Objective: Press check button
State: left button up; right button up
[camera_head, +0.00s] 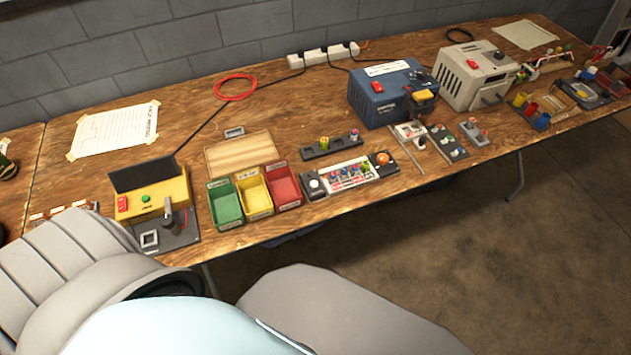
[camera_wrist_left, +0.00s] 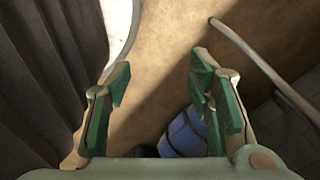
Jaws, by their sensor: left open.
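A yellow box (camera_head: 152,201) stands at the left part of the workbench, with a dark raised panel behind it. On its top are a green round button (camera_head: 146,199) and a red switch (camera_head: 122,203); I cannot read which is labelled check. A dark plate with a grey fixture (camera_head: 168,228) sits in front of the box. My left gripper (camera_wrist_left: 160,90) is open and empty in the left wrist view, over the floor and away from the box. It does not show in the head view. My right gripper is not in view.
Green (camera_head: 225,203), yellow (camera_head: 254,192) and red (camera_head: 283,186) bins stand right of the box. A blue power unit (camera_head: 385,95) and a beige one (camera_head: 470,77) are farther right. In the wrist view, a blue object (camera_wrist_left: 185,135) lies below the gripper.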

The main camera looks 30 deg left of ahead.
pick_arm(q)
jog(key=shift+c, duration=0.6)
grip_shut()
dwell(1.0)
